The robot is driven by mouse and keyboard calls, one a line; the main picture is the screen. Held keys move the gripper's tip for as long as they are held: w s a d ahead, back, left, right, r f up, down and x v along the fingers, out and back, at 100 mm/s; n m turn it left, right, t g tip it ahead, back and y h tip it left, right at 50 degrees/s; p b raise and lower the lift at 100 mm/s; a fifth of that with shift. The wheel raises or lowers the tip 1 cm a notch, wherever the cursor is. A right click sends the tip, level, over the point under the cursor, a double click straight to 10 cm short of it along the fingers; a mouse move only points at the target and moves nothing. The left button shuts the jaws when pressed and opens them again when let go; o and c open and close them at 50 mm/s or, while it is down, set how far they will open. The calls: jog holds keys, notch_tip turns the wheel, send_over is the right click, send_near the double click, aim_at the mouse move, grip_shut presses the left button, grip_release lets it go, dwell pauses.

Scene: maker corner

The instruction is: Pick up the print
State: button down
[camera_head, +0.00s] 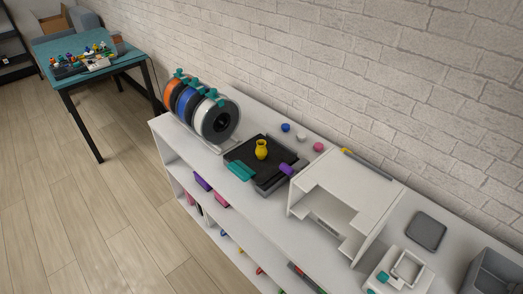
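The print looks to be a small yellow vase (262,150). It stands upright on a black print plate (246,152), on top of a white shelf unit (250,205) against the brick wall. Teal and purple parts sit at the plate's edges. My gripper does not show in this view.
Filament spools (218,121) in orange, blue and white stand left of the plate. A white open-fronted housing (345,197) stands close on its right. Farther right are a dark flat pad (426,230) and a grey bin (494,272). The wood floor (110,220) in front is clear.

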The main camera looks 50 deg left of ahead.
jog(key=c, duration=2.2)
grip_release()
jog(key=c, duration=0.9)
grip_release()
